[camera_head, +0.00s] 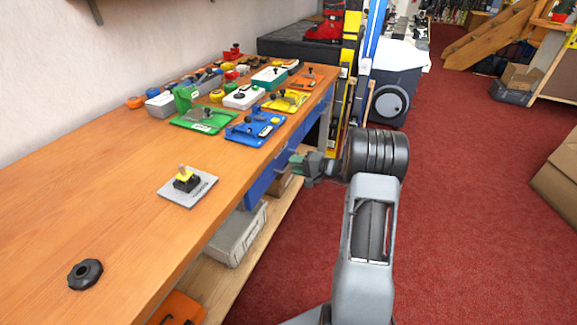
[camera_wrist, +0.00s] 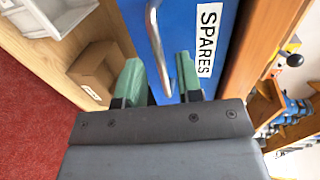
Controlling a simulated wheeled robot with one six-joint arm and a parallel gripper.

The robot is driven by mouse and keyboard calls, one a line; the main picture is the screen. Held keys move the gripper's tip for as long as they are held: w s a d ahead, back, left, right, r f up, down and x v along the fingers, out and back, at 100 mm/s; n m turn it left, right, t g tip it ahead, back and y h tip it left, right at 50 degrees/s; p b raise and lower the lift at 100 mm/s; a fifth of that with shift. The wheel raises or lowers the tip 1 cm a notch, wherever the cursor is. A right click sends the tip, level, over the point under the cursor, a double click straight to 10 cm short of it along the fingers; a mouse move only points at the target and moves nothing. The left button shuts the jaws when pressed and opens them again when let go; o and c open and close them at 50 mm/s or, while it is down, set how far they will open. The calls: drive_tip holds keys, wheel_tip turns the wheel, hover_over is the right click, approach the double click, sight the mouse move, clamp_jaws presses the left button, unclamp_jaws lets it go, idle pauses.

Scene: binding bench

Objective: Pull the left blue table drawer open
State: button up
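The blue table drawer (camera_head: 261,187) sits under the front edge of the wooden bench in the head view, and its front looks closed. In the wrist view a blue drawer front (camera_wrist: 192,20) fills the middle, with a white "SPARES" label and a metal bar handle (camera_wrist: 155,38). My gripper (camera_head: 297,163) is in front of the blue drawer. In the wrist view its two green fingers (camera_wrist: 159,80) are apart, one on each side of the handle, with gaps visible. My gripper hides part of the drawer front in the head view.
The bench top (camera_head: 120,200) carries several coloured fixtures, a grey plate (camera_head: 203,194) and a black knob (camera_head: 85,273). Below is a shelf with a grey bin (camera_head: 236,235) and a cardboard box (camera_wrist: 98,64).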

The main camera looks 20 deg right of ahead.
drive_tip(key=shift+x, duration=1.4)
clamp_jaws()
drive_tip(key=shift+a, duration=0.1)
